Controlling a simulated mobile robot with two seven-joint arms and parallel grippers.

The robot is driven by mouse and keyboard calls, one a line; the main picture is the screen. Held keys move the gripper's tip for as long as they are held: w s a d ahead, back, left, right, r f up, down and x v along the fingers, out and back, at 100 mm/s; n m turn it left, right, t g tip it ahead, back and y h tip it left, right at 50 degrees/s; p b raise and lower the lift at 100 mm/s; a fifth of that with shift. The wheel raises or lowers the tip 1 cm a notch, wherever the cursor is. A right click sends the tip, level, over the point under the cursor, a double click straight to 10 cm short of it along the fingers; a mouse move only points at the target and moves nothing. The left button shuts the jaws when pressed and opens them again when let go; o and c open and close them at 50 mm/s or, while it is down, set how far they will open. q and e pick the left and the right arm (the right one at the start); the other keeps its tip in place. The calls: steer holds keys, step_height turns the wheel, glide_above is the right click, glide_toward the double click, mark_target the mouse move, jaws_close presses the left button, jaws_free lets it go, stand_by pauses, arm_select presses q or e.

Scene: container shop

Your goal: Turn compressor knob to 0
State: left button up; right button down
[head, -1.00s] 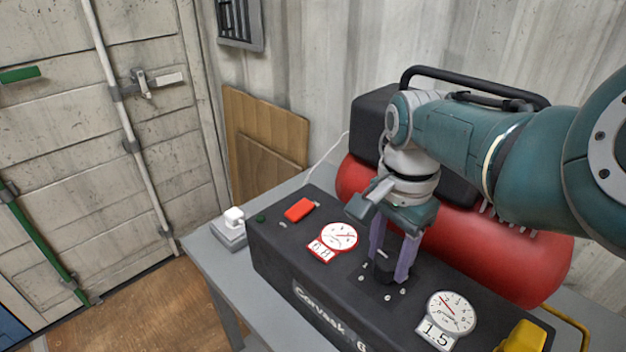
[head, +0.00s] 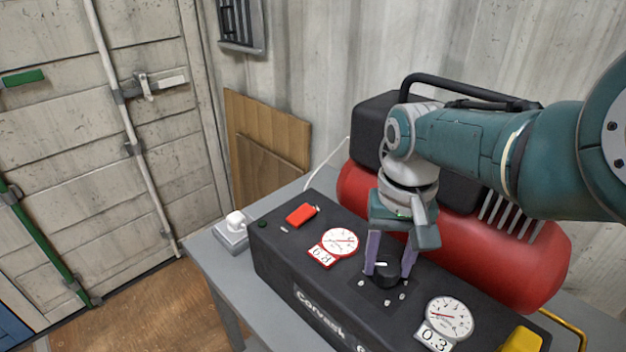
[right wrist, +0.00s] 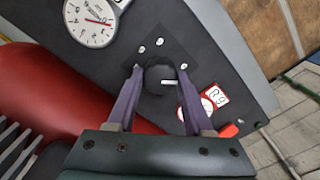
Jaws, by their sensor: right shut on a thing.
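The compressor has a black control panel (head: 290,275) in front of a red tank (head: 480,255). Its round black knob (head: 386,279) sits between two gauges. My right gripper (head: 388,272) points down from above with its purple fingers on either side of the knob, shut on it. The right wrist view shows the knob (right wrist: 160,84) between both fingertips, with a white mark on it. The white gauge (head: 449,317) at the right has a label reading 0.3. My left gripper is not in view.
A red switch (head: 301,214) is at the panel's left end and a yellow part (head: 522,340) at its right end. The grey table (head: 212,262) has a small white-topped box (head: 233,228) at its left corner. A corrugated wall stands behind.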

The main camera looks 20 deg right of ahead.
mark_target(388, 266)
steer(key=shift+r+n, duration=0.1)
steer(key=shift+n, duration=0.5)
steer(key=shift+c, duration=1.5)
jaws_free()
step_height(388, 266, up, 9)
steer(key=p, duration=0.6)
steer(key=shift+f, duration=0.2)
steer(key=shift+r, duration=0.6)
